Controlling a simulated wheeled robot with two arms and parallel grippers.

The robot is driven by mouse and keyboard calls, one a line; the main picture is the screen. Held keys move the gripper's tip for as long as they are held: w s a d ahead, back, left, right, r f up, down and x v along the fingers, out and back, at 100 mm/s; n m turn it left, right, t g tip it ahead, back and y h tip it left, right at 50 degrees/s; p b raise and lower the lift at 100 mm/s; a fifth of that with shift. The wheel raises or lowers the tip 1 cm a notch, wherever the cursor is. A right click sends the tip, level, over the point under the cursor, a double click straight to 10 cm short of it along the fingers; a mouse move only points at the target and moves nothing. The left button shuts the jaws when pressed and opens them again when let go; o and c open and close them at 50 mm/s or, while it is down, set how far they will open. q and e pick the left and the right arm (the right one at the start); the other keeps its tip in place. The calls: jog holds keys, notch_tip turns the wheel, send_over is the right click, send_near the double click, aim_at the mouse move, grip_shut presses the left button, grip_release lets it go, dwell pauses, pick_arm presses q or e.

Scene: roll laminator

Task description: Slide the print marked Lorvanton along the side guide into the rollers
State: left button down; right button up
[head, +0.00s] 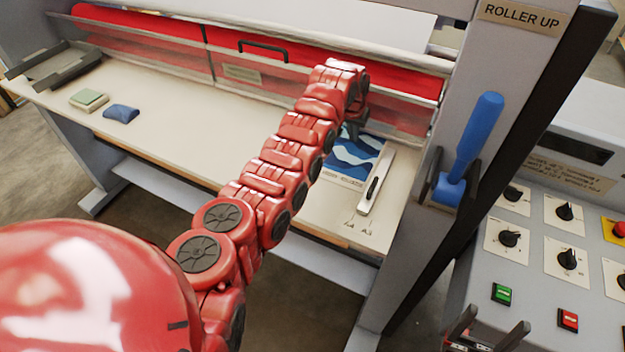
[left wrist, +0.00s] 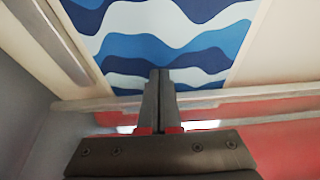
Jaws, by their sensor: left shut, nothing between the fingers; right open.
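The print with blue and white waves (head: 352,158) lies flat on the feed table. The small lettering on its near edge is too small to read surely. The print also fills the top of the left wrist view (left wrist: 170,30). The pale side guide (head: 377,178) lies along its right side; the gap between them is too small to judge. My left gripper (head: 353,132) is shut and empty over the print's roller end; I cannot tell whether its tips touch the paper. The red rollers (head: 400,80) lie just beyond. My right gripper (head: 488,332) is open and empty by the control panel.
A green pad (head: 89,99) and a blue cloth-like item (head: 121,113) lie on the table's left, near a grey tray (head: 62,68). A blue lever (head: 475,135) stands on the right post under a ROLLER UP sign (head: 522,18). The table's middle is clear.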

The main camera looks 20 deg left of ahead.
pick_arm(q)
jog(key=shift+r, duration=0.45)
jog(key=shift+r, duration=2.5)
jog(key=shift+s, duration=0.1)
